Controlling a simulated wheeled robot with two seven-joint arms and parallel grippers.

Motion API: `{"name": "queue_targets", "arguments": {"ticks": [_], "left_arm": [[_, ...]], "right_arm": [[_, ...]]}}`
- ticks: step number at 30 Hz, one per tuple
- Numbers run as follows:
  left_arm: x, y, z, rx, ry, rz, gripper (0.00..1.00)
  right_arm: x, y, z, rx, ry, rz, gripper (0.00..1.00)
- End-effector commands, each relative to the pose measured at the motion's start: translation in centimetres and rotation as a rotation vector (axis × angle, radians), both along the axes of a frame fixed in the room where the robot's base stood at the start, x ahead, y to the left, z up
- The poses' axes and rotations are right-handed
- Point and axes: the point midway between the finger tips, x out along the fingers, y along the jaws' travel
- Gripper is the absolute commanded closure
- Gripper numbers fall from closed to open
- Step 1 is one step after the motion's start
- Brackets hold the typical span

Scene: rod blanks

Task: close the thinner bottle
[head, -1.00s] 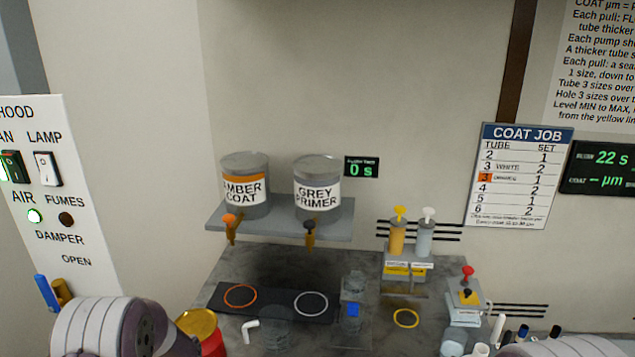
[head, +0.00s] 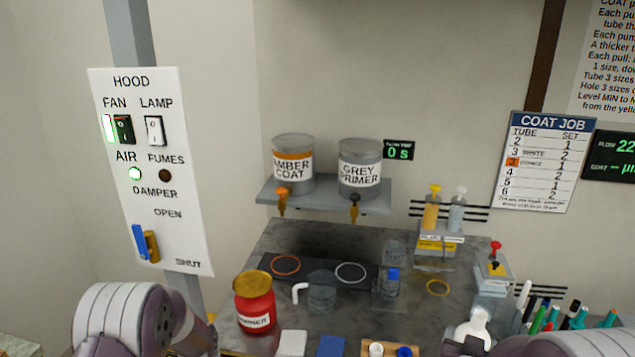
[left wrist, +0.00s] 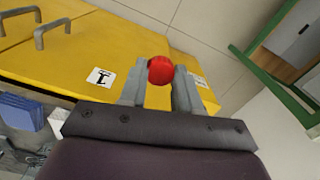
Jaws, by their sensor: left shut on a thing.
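A red container (head: 255,308) with a gold top and a white label stands at the left front of the bench; I cannot read the label surely. A clear bottle (head: 391,255) with a blue patch stands right of the middle. I cannot tell surely which is the thinner bottle. In the left wrist view my left gripper (left wrist: 160,72) is shut on a small round red thing (left wrist: 160,69), perhaps a cap. My right gripper is not in view.
A clear beaker (head: 322,291) stands beside the red container. The amber coat can (head: 293,165) and grey primer can (head: 359,168) sit on a shelf (head: 325,200) above. Pens and small bottles crowd the right. The left wrist view shows a yellow cabinet (left wrist: 90,55) with handles.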

Motion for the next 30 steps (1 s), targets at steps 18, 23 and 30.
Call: {"name": "queue_targets", "arguments": {"ticks": [18,23,30], "left_arm": [[0.0,0.0,0.0,0.000,0.000,0.000,0.95],[0.0,0.0,0.0,0.000,0.000,0.000,0.95],[0.0,0.0,0.0,0.000,0.000,0.000,0.95]], "right_arm": [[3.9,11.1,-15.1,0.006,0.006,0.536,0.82],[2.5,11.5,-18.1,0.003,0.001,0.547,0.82],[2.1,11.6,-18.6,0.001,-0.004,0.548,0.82]]}}
